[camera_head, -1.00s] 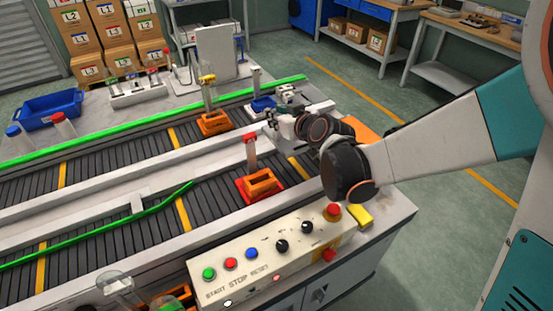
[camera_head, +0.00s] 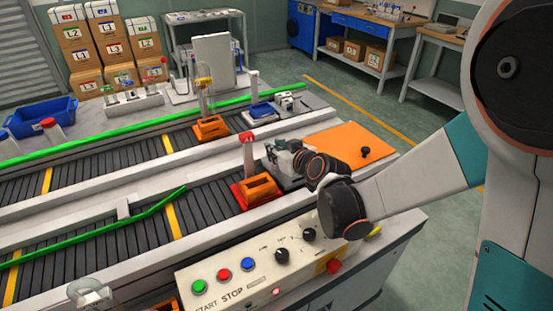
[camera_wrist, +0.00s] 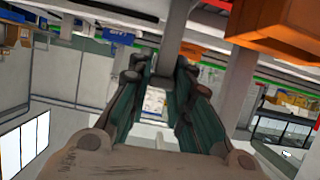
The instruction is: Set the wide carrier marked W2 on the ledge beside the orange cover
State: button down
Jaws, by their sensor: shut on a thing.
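The orange cover (camera_head: 345,142) lies flat on the ledge at the line's right end, with a black knob on it. My gripper (camera_head: 273,153) is low at the end of the near belt, left of the cover. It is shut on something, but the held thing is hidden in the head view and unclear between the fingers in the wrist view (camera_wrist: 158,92). Just left of the fingers stands a red-capped tube (camera_head: 247,150). In front is an orange carrier (camera_head: 259,187) on a red base. I cannot read a W2 mark on any carrier.
Another orange carrier (camera_head: 210,127) with a yellow-topped tube stands on the far belt. A blue carrier (camera_head: 261,109) sits at that belt's end. The control panel (camera_head: 255,265) runs along the front. The cover's right part is clear.

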jog(key=shift+f, duration=0.7)
jog(key=c, duration=1.5)
grip_release()
jog(key=shift+o, duration=0.2)
jog(key=p+v, duration=0.4)
jog(key=v, duration=0.8)
jog(key=shift+d, duration=0.15)
